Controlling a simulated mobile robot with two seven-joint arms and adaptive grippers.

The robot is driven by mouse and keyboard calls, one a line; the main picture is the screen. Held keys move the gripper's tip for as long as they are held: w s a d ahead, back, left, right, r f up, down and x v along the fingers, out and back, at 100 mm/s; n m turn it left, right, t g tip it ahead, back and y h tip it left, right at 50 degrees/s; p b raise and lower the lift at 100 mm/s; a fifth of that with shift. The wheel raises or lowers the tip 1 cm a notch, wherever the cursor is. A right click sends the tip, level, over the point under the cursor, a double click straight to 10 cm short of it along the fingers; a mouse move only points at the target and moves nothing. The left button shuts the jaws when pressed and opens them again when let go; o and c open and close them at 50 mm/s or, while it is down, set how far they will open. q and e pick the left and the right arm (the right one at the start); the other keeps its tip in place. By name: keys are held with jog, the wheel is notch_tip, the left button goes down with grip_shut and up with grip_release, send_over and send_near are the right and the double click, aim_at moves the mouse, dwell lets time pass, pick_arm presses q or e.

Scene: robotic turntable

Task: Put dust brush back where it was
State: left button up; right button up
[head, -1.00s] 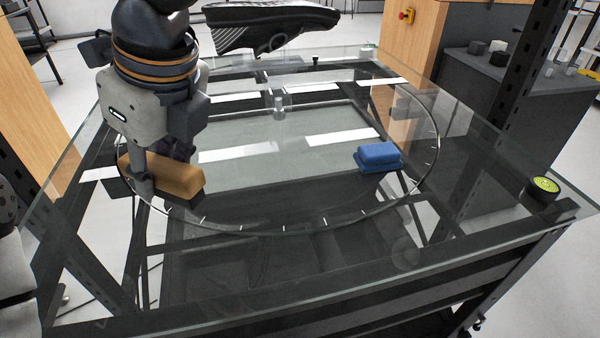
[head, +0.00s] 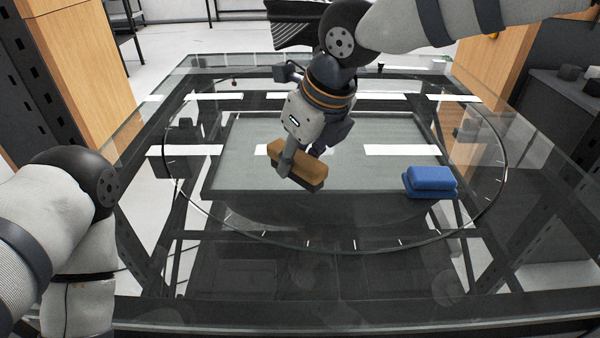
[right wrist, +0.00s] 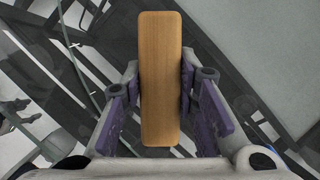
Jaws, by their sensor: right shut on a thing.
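The dust brush (head: 298,160) has a tan wooden back and a dark underside. My right gripper (head: 300,166) is shut on it, over the glass turntable (head: 352,243). The brush looks held above the glass, but the exact height is hard to judge. In the right wrist view the brush (right wrist: 161,80) stands lengthwise between the two purple-padded fingers, which touch its sides. My left arm comes in at the left edge of the head view, and its gripper is not visible.
A blue block-like object (head: 430,181) sits at the right of the turntable. The glass in front of and left of the brush is clear. Dark frame bars and white strips show through the glass. A dark shoe-like object (head: 292,22) appears behind my right arm.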

aim_at(300, 172)
pick_arm(q)
jog(key=shift+s+f, duration=0.1)
pick_arm(e)
jog(key=f, duration=0.4)
jog(key=shift+w+d, duration=0.25)
jog(key=shift+w, duration=0.15)
jog(key=o, duration=1.1)
jog(key=shift+f, duration=0.15)
jog(key=shift+r, duration=0.35)
jog(key=p+v, duration=0.1)
jog(key=v, duration=1)
jog(key=shift+d+r, duration=0.1)
jog(key=shift+r, duration=0.25)
pick_arm(q)
jog(key=shift+w+r+t, duration=0.3)
jog(key=shift+w+r, duration=0.5)
jog(key=shift+w, duration=0.05)
pick_arm(e)
jog(key=shift+s, duration=0.1)
jog(key=shift+f, duration=0.1)
